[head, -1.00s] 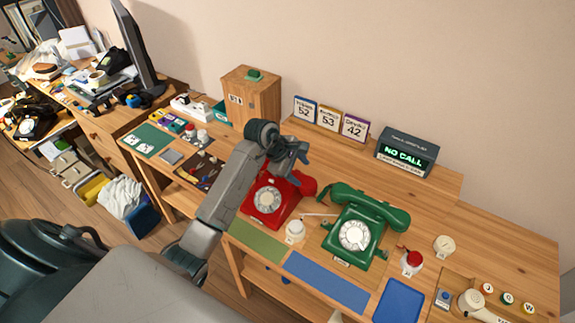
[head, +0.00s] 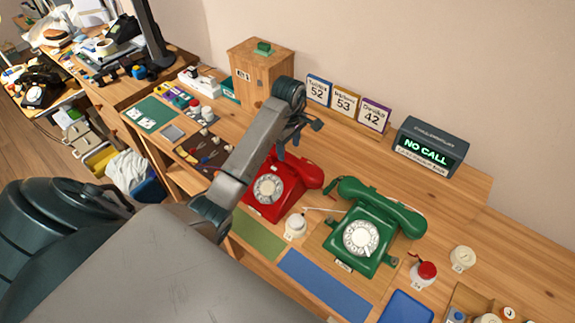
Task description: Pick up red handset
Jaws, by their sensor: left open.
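The red phone (head: 268,189) stands on the wooden desk, left of the green phone. Its red handset (head: 306,173) lies across its top; the left part of the handset is hidden behind my left arm and gripper. My left gripper (head: 300,143) is open and empty, above and slightly behind the red phone, with its fingers apart from the handset as far as I can see. My right gripper is not in view.
A green phone (head: 363,237) stands close to the right. A white jar (head: 295,226) is in front, between the phones. A wooden box (head: 258,75), number cards (head: 344,103) and a NO CALL display (head: 427,149) line the back.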

